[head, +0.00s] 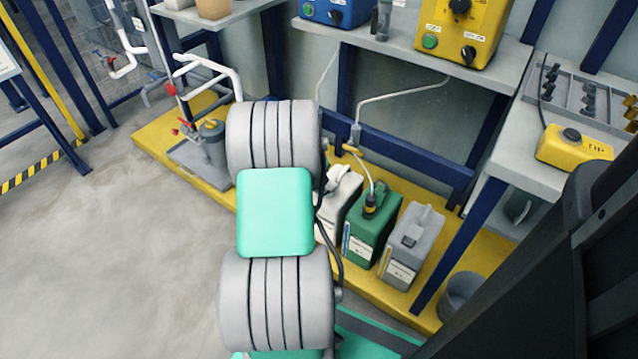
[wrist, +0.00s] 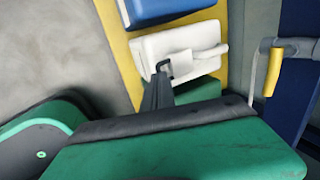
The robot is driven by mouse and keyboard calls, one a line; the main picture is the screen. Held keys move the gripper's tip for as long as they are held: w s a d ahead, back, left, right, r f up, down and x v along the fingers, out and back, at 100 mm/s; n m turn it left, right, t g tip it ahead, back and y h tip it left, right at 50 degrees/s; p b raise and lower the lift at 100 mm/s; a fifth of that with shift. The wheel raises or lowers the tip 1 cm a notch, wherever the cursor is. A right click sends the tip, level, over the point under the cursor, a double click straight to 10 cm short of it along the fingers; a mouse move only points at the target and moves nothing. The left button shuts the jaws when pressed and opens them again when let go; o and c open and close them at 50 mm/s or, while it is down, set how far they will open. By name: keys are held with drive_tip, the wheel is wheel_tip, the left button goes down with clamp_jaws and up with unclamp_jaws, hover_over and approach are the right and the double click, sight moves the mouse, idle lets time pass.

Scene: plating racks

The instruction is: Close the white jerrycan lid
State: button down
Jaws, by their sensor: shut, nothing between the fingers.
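The white jerrycan (head: 345,196) stands on the yellow platform, partly hidden by my arm in the head view. In the wrist view its top (wrist: 150,45) and handle show near the upper middle. A white flap-like lid (wrist: 180,62) is on its top; I cannot tell how far it stands open. My gripper (wrist: 164,68) shows as dark, narrow fingers, shut and empty, with the tips at the lid's left edge. I cannot tell whether they touch it. My gripper is hidden behind my arm in the head view.
A green jerrycan (head: 370,232) with a tube and a grey jerrycan (head: 411,250) stand to the right. A blue container (wrist: 165,8) is on the white can's other side. A yellow-handled valve (wrist: 273,72) and thin pipe are close by. A shelf (head: 400,55) hangs above.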

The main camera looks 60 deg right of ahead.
drive_tip(key=shift+f, duration=0.25)
drive_tip(key=f, duration=0.1)
drive_tip(key=a+f, duration=0.1)
drive_tip(key=shift+w+f, duration=0.1)
drive_tip(key=shift+f, duration=0.2)
drive_tip(key=shift+a, duration=0.1)
drive_tip(key=shift+r+p, duration=0.45)
drive_tip(key=shift+r, duration=0.5)
